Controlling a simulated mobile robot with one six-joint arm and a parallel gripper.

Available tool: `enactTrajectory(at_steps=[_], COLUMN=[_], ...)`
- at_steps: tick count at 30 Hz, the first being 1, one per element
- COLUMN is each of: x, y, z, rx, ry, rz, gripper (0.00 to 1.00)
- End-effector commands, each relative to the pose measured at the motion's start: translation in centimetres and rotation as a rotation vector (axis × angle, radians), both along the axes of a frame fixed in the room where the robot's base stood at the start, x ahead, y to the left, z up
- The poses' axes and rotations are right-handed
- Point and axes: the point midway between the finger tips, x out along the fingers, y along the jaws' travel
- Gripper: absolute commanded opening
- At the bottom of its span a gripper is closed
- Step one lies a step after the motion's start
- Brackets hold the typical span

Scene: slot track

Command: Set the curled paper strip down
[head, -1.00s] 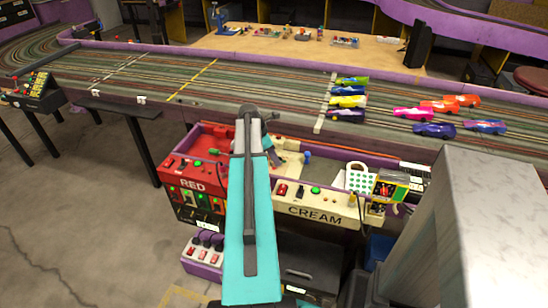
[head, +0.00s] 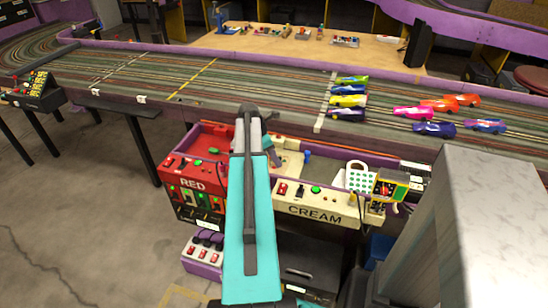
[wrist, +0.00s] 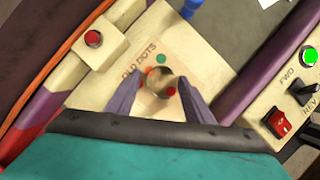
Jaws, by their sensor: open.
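My gripper (wrist: 160,86) is open, its two grey fingers spread over a cream panel. It also shows in the head view (head: 270,150), above the cream station. The curled paper strip (wrist: 159,80) looks like a small pale ring between the fingertips in the wrist view. It sits over a tan square (wrist: 158,66) lettered "OLD DOTS", with green and red dots beside it. A gap shows at the left finger; whether the right finger touches the ring I cannot tell. My arm hides much of this spot in the head view.
A red button (wrist: 93,38) and a blue post (wrist: 190,8) stand near the gripper. A red switch (wrist: 281,122) and a green button (wrist: 309,56) lie right. In the head view, a white roll (head: 358,176) stands right, and several toy cars (head: 437,129) sit on the track.

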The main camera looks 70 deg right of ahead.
Motion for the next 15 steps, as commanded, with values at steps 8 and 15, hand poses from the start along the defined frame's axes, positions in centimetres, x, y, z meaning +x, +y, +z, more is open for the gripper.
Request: enactTrajectory(at_steps=[8,15], x=[0.8,1.8], y=[0.6,1.4], z=[2.4,5.5], rx=[-0.001,-0.001], ry=[-0.001,-0.001], rz=[0.002,0.001], gripper=[0.48,0.48])
